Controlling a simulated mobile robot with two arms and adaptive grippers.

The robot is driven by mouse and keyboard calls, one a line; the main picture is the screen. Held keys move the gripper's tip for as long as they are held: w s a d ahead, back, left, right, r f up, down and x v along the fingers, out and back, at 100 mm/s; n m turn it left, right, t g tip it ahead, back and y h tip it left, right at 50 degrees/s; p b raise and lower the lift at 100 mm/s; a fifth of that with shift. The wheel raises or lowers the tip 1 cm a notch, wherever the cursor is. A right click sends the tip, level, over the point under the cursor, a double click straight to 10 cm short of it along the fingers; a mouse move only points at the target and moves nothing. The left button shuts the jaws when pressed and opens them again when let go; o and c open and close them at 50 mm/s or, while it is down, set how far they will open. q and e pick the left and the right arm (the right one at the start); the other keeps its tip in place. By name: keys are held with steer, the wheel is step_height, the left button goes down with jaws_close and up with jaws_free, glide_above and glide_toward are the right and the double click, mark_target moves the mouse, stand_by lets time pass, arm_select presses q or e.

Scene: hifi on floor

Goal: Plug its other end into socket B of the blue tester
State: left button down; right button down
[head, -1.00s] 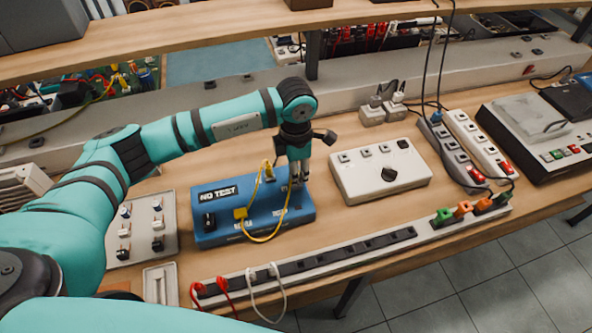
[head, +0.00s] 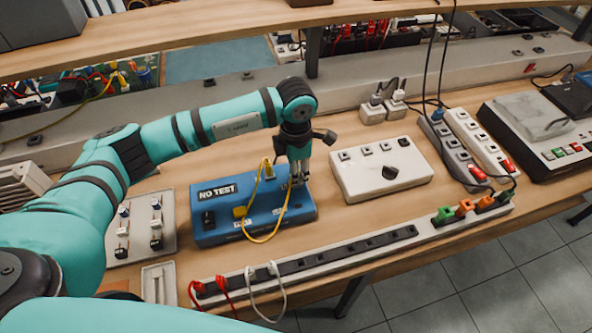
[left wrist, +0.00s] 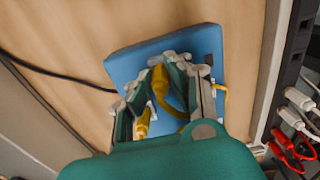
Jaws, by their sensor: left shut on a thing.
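The blue tester (head: 222,232), labelled NO TEST, lies flat on the bench and also shows in the left wrist view (left wrist: 207,42). A yellow cable (head: 248,238) loops over it. One yellow plug (head: 240,212) is at the tester's left front part. Another yellow part (head: 268,172) stands near its back edge. My left gripper (head: 298,180) points down over the tester's right end. In the left wrist view its fingers are shut on a yellow plug (left wrist: 158,80). The fingers hide that plug's tip and the socket below, so I cannot tell whether it is seated. My right gripper is not in view.
A white box with a black knob (head: 382,170) stands close to the tester's right. A long power strip (head: 345,252) with red and white plugs runs in front. A panel with switches (head: 140,230) lies to the left. A shelf (head: 200,45) overhangs behind.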

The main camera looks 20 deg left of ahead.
arm_select(q)
steer(key=shift+f, duration=0.1)
stand_by(0.6)
steer(key=shift+f+b, duration=0.15)
steer(key=shift+b, duration=0.7)
stand_by(1.8)
steer(key=c, duration=1.2)
jaws_free()
step_height(320, 180, up, 17)
steer(key=p, duration=0.2)
steer(key=shift+p, duration=0.3)
steer(key=shift+c, duration=0.3)
